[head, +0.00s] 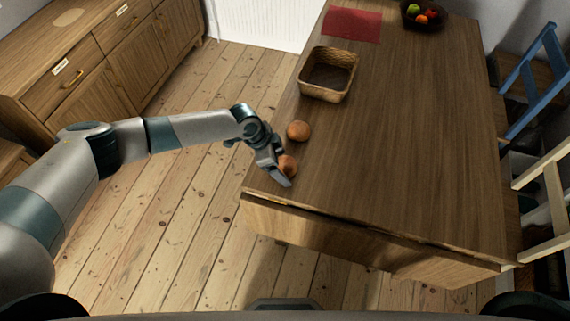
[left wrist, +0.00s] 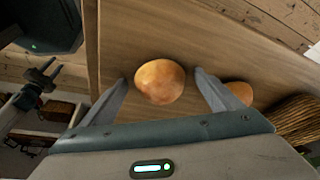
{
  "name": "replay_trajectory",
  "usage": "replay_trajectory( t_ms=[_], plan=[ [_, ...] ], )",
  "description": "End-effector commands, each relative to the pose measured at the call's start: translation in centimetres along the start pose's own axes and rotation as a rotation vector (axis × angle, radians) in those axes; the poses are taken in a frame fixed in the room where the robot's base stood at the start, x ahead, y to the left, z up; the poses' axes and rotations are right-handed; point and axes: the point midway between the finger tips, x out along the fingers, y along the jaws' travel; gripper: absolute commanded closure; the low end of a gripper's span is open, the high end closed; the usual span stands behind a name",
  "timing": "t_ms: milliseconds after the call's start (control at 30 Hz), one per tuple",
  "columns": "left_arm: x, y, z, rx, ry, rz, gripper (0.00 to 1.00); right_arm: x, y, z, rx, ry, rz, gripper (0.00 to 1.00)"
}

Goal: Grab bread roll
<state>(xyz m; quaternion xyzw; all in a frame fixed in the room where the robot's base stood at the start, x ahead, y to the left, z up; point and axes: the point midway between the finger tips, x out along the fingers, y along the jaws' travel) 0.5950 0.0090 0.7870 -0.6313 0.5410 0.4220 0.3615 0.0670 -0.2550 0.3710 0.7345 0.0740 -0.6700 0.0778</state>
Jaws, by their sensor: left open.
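Two round brown bread rolls lie near the left edge of the wooden table (head: 390,130) in the head view. The nearer roll (head: 288,165) is partly hidden by my left gripper (head: 283,172). The farther roll (head: 298,131) lies just beyond it, toward the basket. In the left wrist view the nearer roll (left wrist: 160,82) sits between the tips of my open left gripper (left wrist: 160,80), with a visible space on each side. The farther roll (left wrist: 240,93) shows behind the right-hand finger, partly covered.
An empty-looking wicker basket (head: 327,75) stands farther along the table. A red mat (head: 352,24) and a dark fruit bowl (head: 424,14) are at the far end. A blue chair (head: 530,80) stands at the right. The table's middle is clear.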

Motion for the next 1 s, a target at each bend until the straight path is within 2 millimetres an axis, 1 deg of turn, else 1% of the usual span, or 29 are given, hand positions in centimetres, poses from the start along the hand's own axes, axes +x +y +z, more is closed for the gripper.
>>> replay_trajectory(
  t_ms=[333,367,400,467,500,533,1000],
  plan=[
    [-0.01,0.00,0.02,0.000,0.000,0.000,0.15,0.03,0.05,0.03,0.000,-0.001,0.000,0.69],
    [-0.01,0.00,0.02,0.000,0.000,0.000,0.20,0.03,0.06,0.03,0.000,-0.001,0.001,0.69],
    [-0.01,0.00,0.02,0.000,0.000,0.000,0.29,0.03,0.08,0.04,0.000,-0.001,0.001,0.69],
    [-0.02,0.00,0.02,0.000,0.000,0.000,0.44,0.03,0.10,0.04,0.000,-0.001,0.001,0.69],
    [-0.02,0.00,0.02,0.000,0.000,0.000,0.53,0.02,0.11,0.05,-0.001,-0.001,0.001,0.69],
    [-0.02,0.00,0.02,0.000,0.000,0.000,0.59,0.03,0.12,0.05,-0.001,-0.001,0.001,0.69],
    [-0.25,-0.04,-0.08,0.000,0.001,0.000,0.59,0.21,0.13,0.06,0.000,-0.001,0.001,0.69]
  ],
)
